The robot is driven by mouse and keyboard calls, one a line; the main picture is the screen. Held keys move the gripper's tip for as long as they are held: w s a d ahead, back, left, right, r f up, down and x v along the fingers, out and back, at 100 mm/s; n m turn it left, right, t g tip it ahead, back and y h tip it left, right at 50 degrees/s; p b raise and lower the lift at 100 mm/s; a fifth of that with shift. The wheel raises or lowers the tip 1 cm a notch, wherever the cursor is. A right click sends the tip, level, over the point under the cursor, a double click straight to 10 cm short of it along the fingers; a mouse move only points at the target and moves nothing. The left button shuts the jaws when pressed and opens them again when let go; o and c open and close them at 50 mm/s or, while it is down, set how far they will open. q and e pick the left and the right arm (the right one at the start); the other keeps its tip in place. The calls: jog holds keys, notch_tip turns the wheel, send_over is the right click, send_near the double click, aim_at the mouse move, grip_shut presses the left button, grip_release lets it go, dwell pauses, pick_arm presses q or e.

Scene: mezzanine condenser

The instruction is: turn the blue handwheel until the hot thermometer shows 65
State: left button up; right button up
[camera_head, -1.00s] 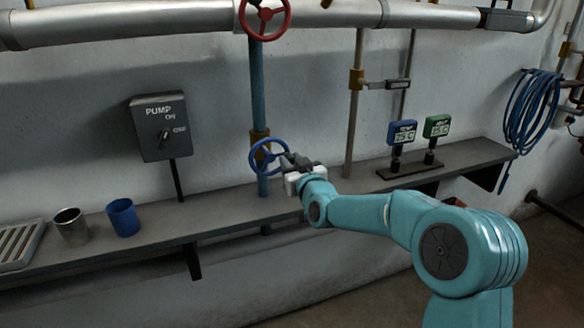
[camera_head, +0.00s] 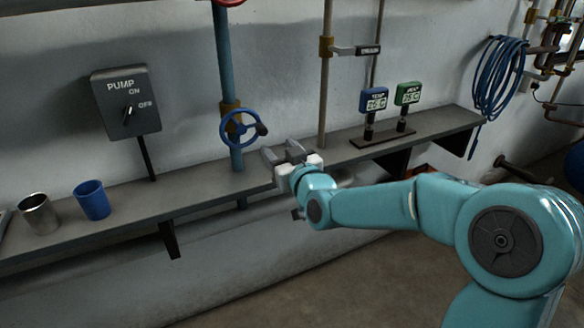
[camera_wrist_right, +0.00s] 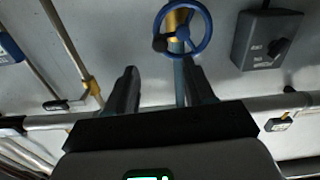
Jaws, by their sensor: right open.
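The blue handwheel (camera_head: 240,130) sits on a blue vertical pipe above the shelf, with a dark knob on its right side. In the right wrist view the handwheel (camera_wrist_right: 183,30) is beyond the fingertips, apart from them. My right gripper (camera_head: 281,151) is open and empty, to the right of and below the wheel; its two fingers (camera_wrist_right: 160,85) also show in the wrist view. The blue thermometer (camera_head: 374,101) is labelled TEMP and seems to read about 25 C. The green thermometer (camera_head: 407,94) has an unclear label and seems to read about 35 C. My left gripper is not in view.
A pump switch box (camera_head: 126,103) is on the wall at left. A metal cup (camera_head: 39,214) and a blue cup (camera_head: 92,200) stand on the shelf (camera_head: 190,192). A coiled blue hose (camera_head: 498,80) hangs at right. A bare pipe (camera_head: 325,85) rises right of the wheel.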

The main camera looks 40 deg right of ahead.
jog(key=v, duration=0.6)
jog(key=shift+s, duration=0.25)
jog(key=shift+a+f, duration=0.1)
jog(key=shift+a, duration=0.1)
jog(key=a+f+n+g+y, duration=0.15)
jog(key=a+f, duration=0.35)
jog(key=f, duration=0.5)
jog(key=a+f+g+y, duration=0.2)
jog(key=a+f+g, duration=0.15)
jog(key=f, duration=0.65)
jog(key=a+f+n+g+y, duration=0.15)
jog(key=a+f, duration=0.35)
jog(key=f, duration=0.5)
jog(key=s+a+f+m+g+y, duration=0.1)
jog(key=s+a+f+g, duration=0.45)
jog(key=s+f, duration=0.4)
jog(key=s+a+f+m+g+y, duration=0.1)
jog(key=s+a+f+g+y, duration=0.1)
jog(key=s+a+f+g, duration=0.55)
jog(key=s+d+r+m+t+p, duration=0.1)
jog(key=s+d+r+t+p, duration=0.1)
jog(key=r+p, duration=1)
jog(key=shift+s+r, duration=0.2)
jog(key=shift+s, duration=0.65)
